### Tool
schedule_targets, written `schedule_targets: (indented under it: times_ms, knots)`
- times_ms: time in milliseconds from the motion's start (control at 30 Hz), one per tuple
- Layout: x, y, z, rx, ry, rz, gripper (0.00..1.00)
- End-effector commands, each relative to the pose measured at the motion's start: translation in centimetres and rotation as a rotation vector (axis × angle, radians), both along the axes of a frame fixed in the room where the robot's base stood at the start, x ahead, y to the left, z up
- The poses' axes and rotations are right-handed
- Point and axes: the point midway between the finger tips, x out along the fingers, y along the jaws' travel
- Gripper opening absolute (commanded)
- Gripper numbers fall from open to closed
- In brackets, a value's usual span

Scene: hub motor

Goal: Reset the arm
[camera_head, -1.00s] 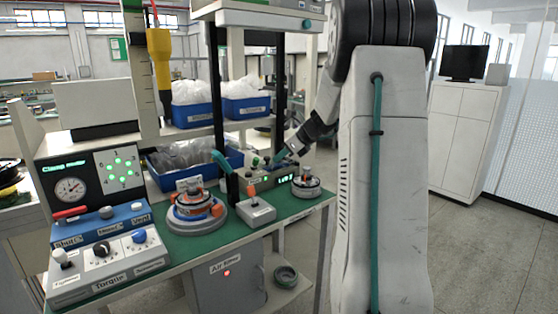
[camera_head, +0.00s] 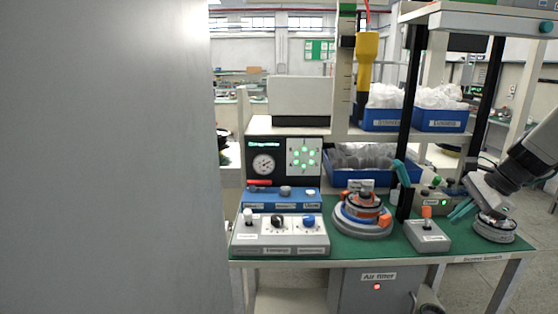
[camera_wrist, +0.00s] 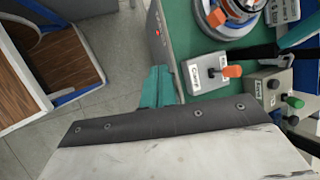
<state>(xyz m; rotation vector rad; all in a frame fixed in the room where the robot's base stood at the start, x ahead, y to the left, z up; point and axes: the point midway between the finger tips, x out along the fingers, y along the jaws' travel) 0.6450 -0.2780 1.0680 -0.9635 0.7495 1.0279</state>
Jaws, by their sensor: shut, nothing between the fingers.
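My arm enters the head view from the right edge, with a dark wrist joint and a grey gripper body. My gripper (camera_head: 460,211) has teal fingers, shut and empty. They hang over the right part of the green bench top (camera_head: 375,247), between the grey box with the orange lever (camera_head: 427,236) and the round grey motor part (camera_head: 494,230). In the wrist view my gripper (camera_wrist: 157,86) shows as teal fingers close together. The lever box (camera_wrist: 209,75) is to their right there, and floor shows to their left.
A motor on a round base (camera_head: 362,216) and a control panel (camera_head: 280,235) stand on the bench. Black posts carry an upper shelf. A blue bin (camera_head: 345,182) stands behind. A plain grey surface (camera_head: 105,160) fills the left of the head view.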

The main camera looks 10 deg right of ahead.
Motion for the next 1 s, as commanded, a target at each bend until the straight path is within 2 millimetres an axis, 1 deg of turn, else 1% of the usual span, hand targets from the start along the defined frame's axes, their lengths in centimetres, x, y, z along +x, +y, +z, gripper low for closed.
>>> schedule_targets:
  times_ms: [33, 67, 100, 167, 200, 267, 300, 367, 400, 500, 600, 633, 700, 800, 900, 1000]
  knots:
    - [-1.4, 2.8, 0.5, -0.051, 0.002, 0.138, 0.0]
    - [-2.3, 4.3, 0.7, -0.083, 0.004, 0.224, 0.0]
    - [-3.6, 6.3, 1.0, -0.124, 0.005, 0.341, 0.0]
    - [-5.7, 9.2, 1.3, -0.186, 0.006, 0.52, 0.0]
    - [-7.3, 11.1, 1.5, -0.225, 0.008, 0.64, 0.0]
    - [-9.6, 13.5, 1.7, -0.284, 0.008, 0.811, 0.0]
    - [-11.1, 15.0, 1.8, -0.32, 0.008, 0.921, 0.0]
    - [-13.4, 16.8, 1.9, -0.372, 0.007, 1.073, 0.0]
    - [-14.9, 17.9, 1.9, -0.408, 0.006, 1.169, 0.0]
    - [-18.2, 20.1, 1.9, -0.494, -0.001, 1.376, 0.0]
    - [-20.7, 21.6, 1.9, -0.573, -0.017, 1.508, 0.0]
    - [-21.2, 22.0, 1.9, -0.593, -0.025, 1.534, 0.0]
    - [-22.1, 22.9, 2.1, -0.635, -0.054, 1.58, 0.0]
    - [-22.5, 24.1, 2.8, -0.674, -0.105, 1.618, 0.0]
    - [-22.5, 24.6, 3.1, -0.687, -0.126, 1.637, 0.0]
    - [-22.5, 24.7, 3.1, -0.686, -0.126, 1.639, 0.0]
